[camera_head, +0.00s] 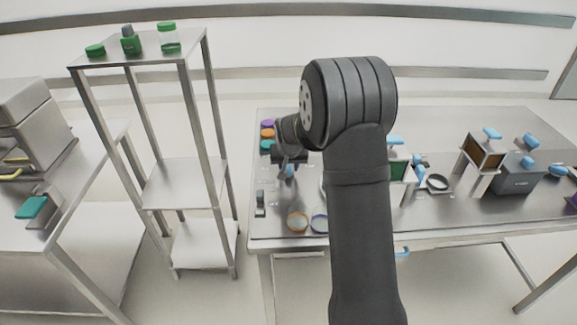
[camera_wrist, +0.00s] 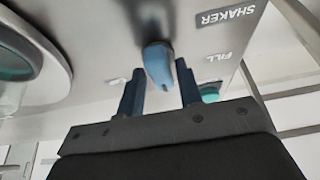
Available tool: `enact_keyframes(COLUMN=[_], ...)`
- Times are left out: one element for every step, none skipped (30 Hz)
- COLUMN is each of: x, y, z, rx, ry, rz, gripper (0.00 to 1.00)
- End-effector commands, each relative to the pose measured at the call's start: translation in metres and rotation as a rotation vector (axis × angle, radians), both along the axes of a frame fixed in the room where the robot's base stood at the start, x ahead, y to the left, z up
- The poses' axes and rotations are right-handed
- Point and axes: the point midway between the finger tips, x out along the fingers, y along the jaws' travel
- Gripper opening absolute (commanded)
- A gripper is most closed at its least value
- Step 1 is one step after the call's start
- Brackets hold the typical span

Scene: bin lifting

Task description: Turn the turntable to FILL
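My gripper (camera_wrist: 160,88) points at the steel table, fingers apart. A blue rounded handle (camera_wrist: 158,64) stands between and just beyond the fingertips, with a gap to the left finger; contact with the right finger is unclear. The handle also shows under my gripper (camera_head: 289,163) in the head view. The labels FILL (camera_wrist: 217,57) and SHAKER (camera_wrist: 226,17) lie on the table to its right. A round grey rim (camera_wrist: 62,62), perhaps the turntable, shows at the left edge of the wrist view, with a teal vessel inside. My arm hides much of the table in the head view.
A teal object (camera_wrist: 209,92) lies beside the right finger. Purple (camera_head: 267,124) and orange (camera_head: 267,134) caps are at the table's left edge. A dark box (camera_head: 517,174) stands right; a steel rack (camera_head: 185,190) stands left.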

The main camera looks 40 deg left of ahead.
Motion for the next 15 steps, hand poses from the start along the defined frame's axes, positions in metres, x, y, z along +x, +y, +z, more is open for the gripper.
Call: enact_keyframes(x=[0.0, 0.0, -0.0001, -0.0001, -0.0001, -0.0001, 0.0, 0.0, 0.0001, 0.0001, 0.0002, 0.0002, 0.0003, 0.0003, 0.0004], y=[0.0, 0.0, -0.0001, -0.0001, -0.0001, -0.0001, -0.0001, -0.0001, -0.0002, -0.0002, -0.0003, -0.0004, -0.0004, -0.0004, -0.0004], z=[0.0001, 0.0001, 0.0002, 0.0002, 0.0002, 0.0002, 0.0002, 0.0002, 0.0002, 0.0003, 0.0002, 0.0003, 0.0003, 0.0003, 0.0002], rx=[0.0, 0.0, 0.0, 0.0, 0.0, 0.0, 0.0, 0.0, 0.0, 0.0, 0.0, -0.001, -0.001, 0.0, 0.001], ry=[0.0, 0.0, 0.0, 0.0, 0.0, 0.0, 0.0, 0.0, 0.0, 0.0, 0.0, -0.001, -0.001, 0.0, 0.001], rz=[0.0, 0.0, 0.0, 0.0, 0.0, 0.0, 0.0, 0.001, 0.002, 0.005, 0.009, 0.015, 0.02, 0.027, 0.039], gripper=[0.22, 0.16, 0.08, 0.02, 0.0, 0.0, 0.0, 0.0, 0.0, 0.0, 0.0, 0.0, 0.0, 0.0, 0.0])
